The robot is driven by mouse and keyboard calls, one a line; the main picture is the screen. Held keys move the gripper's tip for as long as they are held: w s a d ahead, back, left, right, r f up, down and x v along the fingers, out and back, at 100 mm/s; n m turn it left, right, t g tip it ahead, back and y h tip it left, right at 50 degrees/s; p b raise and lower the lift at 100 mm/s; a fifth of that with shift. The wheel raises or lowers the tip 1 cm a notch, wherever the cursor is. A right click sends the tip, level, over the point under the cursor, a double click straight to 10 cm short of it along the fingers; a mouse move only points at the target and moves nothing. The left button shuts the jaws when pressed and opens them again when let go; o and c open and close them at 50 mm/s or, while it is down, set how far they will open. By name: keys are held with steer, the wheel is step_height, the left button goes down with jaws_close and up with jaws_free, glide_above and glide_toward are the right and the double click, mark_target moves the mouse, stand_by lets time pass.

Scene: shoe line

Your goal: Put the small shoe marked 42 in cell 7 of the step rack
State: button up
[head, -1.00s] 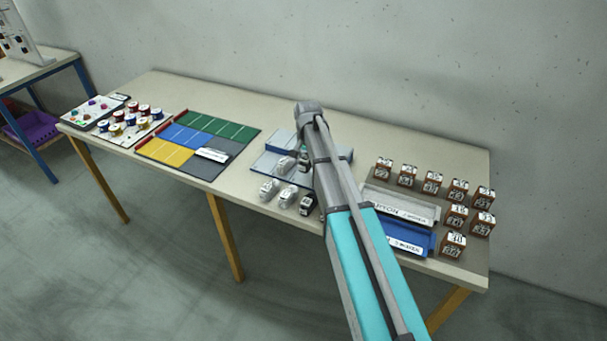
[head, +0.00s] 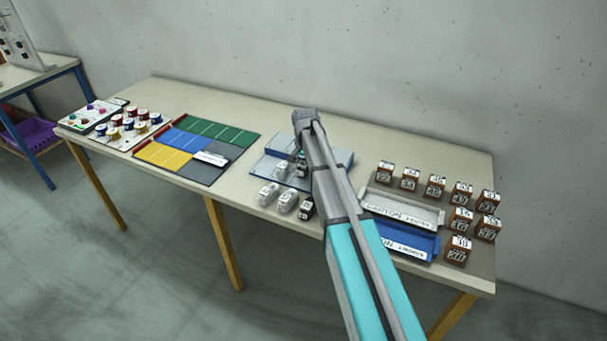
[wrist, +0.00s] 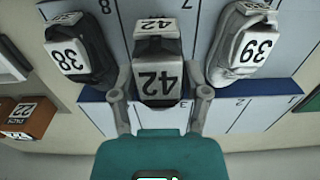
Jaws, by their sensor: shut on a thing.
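The small shoe marked 42 (wrist: 157,65) is between the fingers of my gripper (wrist: 162,92) in the wrist view. It is dark grey with white 42 labels, and my gripper is shut on it. The step rack (wrist: 112,35) is pale blue with a darker blue step edge, and it lies behind the shoe. In the head view the rack (head: 264,166) is partly hidden by my arm. Whether the held shoe touches the rack is unclear.
In the wrist view, a dark shoe marked 38 (wrist: 80,55) and a pale shoe marked 39 (wrist: 240,48) flank the held shoe closely. In the head view, several shoes (head: 287,203) stand in front of the rack. Trays (head: 405,208) and brown blocks (head: 461,192) stand right.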

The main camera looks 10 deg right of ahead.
steer(key=shift+w+f+b, duration=0.1)
steer(key=shift+f+b, duration=1.3)
steer(key=shift+f, duration=0.25)
steer(key=shift+f, duration=0.15)
steer(key=o, duration=1.2)
steer(key=shift+c, duration=0.2)
step_height(320, 180, up, 12)
steer(key=p, duration=1.2)
steer(key=shift+r, duration=0.2)
steer(key=s+n, duration=0.7)
steer(key=s, duration=2.2)
steer(key=shift+s+a, duration=0.15)
steer(key=shift+a, duration=0.1)
